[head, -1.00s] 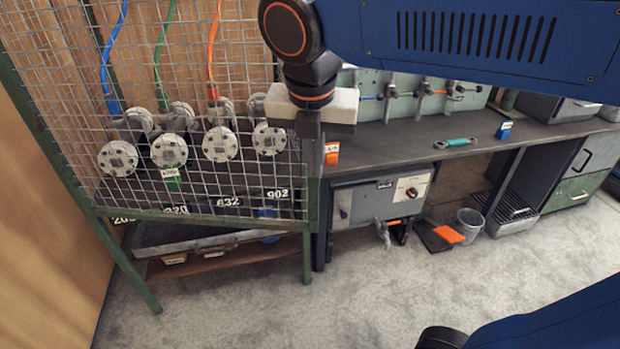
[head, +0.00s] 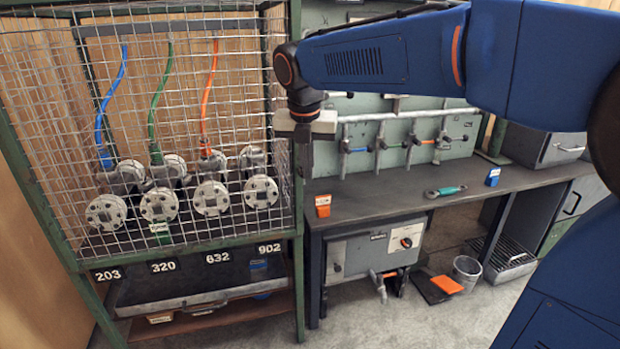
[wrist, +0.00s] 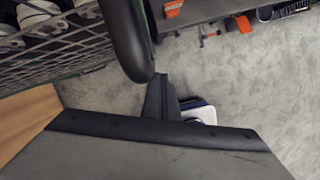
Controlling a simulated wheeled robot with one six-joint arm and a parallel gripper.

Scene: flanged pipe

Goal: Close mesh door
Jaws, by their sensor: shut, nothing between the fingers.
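The mesh door (head: 150,75) is a wire grid that covers the front of the green-framed cabinet at the left of the head view. It looks flush with the cabinet front, or nearly so; I cannot tell if a small gap is left. Part of the mesh also shows at the upper left of the wrist view (wrist: 62,45). My gripper (head: 304,160) is shut and empty, pointing down beside the right edge of the door and the cabinet's right post. I cannot tell whether it touches them. The dark fingers show in the wrist view (wrist: 157,98).
Flanged pipes (head: 160,203) with blue, green and orange hoses stand behind the mesh. A bucket (head: 467,272) stands on the floor.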

